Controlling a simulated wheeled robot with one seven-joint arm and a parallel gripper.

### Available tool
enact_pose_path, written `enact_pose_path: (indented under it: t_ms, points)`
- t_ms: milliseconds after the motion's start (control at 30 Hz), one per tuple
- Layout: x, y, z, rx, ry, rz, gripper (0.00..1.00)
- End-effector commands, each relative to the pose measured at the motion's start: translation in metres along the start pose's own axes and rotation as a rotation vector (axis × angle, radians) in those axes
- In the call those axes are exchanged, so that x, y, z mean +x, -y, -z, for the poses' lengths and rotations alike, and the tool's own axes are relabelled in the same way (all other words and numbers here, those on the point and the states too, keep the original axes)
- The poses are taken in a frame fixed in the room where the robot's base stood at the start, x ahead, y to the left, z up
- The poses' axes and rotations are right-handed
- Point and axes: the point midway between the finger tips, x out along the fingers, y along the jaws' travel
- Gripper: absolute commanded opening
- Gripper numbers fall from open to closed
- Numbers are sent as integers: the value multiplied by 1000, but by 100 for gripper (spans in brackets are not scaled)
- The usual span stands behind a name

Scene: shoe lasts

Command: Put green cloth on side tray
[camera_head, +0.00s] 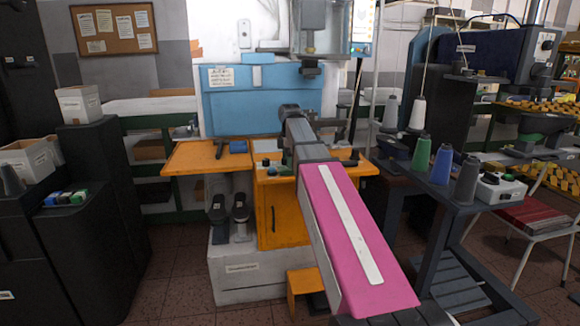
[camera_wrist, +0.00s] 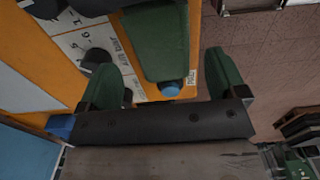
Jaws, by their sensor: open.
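In the wrist view a flat dark-green piece (camera_wrist: 155,45), which looks like the green cloth, lies over an orange surface. A blue round knob (camera_wrist: 170,89) and a small white label show at its near edge. My gripper (camera_wrist: 162,65) is open, with its green-padded fingers apart on either side of the green piece in the picture. I cannot tell whether they touch it. In the head view my gripper is hidden behind my pink arm, over the orange work surface of the blue machine (camera_head: 222,105). An orange side tray (camera_head: 188,159) sticks out at the left.
A blue item (camera_head: 238,146) lies on the side tray's right part; its left part is bare. A dark stand (camera_head: 440,190) with several thread cones is at the right. Dark cabinets (camera_head: 105,200) stand at the left. A white printed panel (camera_wrist: 95,45) is beside the green piece.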

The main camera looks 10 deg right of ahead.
Motion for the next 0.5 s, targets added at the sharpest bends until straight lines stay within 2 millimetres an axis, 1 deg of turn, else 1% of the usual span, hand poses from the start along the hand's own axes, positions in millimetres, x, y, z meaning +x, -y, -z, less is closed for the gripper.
enact_pose_path:
  t_ms: [33,200,333,500]
  points:
    - [-11,0,1,0,0,-2,90]
    - [-40,0,1,0,0,-1,90]
    - [-59,1,1,0,0,-1,90]
    - [-73,1,1,0,0,0,90]
